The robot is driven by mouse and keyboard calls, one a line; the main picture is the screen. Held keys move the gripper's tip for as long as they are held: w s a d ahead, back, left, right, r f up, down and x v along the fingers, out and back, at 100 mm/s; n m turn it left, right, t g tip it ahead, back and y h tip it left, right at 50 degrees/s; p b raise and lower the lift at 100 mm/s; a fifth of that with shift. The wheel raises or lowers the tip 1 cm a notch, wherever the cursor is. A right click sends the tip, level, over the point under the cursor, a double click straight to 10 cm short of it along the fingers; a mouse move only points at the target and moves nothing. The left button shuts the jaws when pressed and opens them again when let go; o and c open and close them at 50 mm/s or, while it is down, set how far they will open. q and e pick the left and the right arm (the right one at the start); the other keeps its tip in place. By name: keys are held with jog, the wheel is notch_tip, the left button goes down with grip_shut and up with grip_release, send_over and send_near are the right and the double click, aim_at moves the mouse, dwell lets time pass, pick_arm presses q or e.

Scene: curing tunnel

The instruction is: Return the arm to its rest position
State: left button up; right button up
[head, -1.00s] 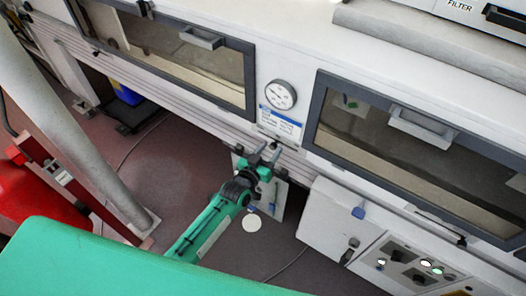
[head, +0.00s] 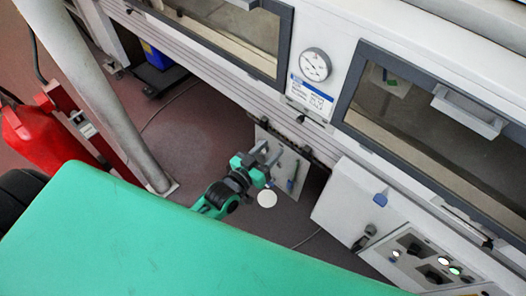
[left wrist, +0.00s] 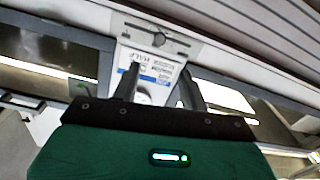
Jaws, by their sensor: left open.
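My left gripper (head: 269,156) is open and empty in the head view, in front of the lower side of the white machine and beside a hanging pale plate (head: 272,142). Its two grey fingers point up and to the right. In the left wrist view the gripper (left wrist: 160,88) shows two dark fingers spread apart with nothing between them. Behind them are a white label (left wrist: 150,62) and part of a round gauge. Part of my left arm is hidden by my green body in the head view. My right gripper is not in view.
The white machine has two windowed doors with handles (head: 468,110), a gauge (head: 315,65) and a control box (head: 385,215) at lower right. A pale post (head: 100,95) and a red object (head: 42,140) stand at left. Open floor (head: 190,135) lies between.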

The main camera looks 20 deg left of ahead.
pick_arm(q)
jog(key=shift+s+a, duration=0.1)
jog(key=shift+s, duration=0.1)
dwell(0.4)
jog(key=s+a+f+g+y, duration=0.1)
jog(key=s+a+f+g, duration=0.2)
jog(key=f, duration=0.8)
jog(key=s+a+f+g+y, duration=0.15)
jog(key=s+f, duration=0.35)
jog(key=f, duration=0.7)
jog(key=s+a+f+g+y, duration=0.1)
jog(key=s+f+g, duration=0.25)
jog(key=f, duration=0.75)
jog(key=s+a+f+g, duration=0.1)
jog(key=s+f+g, duration=0.1)
jog(key=s+f, duration=0.4)
jog(key=s+a+f+g+y, duration=0.1)
jog(key=s+f+g, duration=0.2)
jog(key=s, duration=1.1)
jog(key=s+a+f+g+y, duration=0.1)
jog(key=s+f+g, duration=0.2)
jog(key=s+f, duration=0.6)
jog(key=shift+s+a+m, duration=0.2)
jog(key=shift+s+m, duration=0.1)
jog(key=shift+s, duration=0.3)
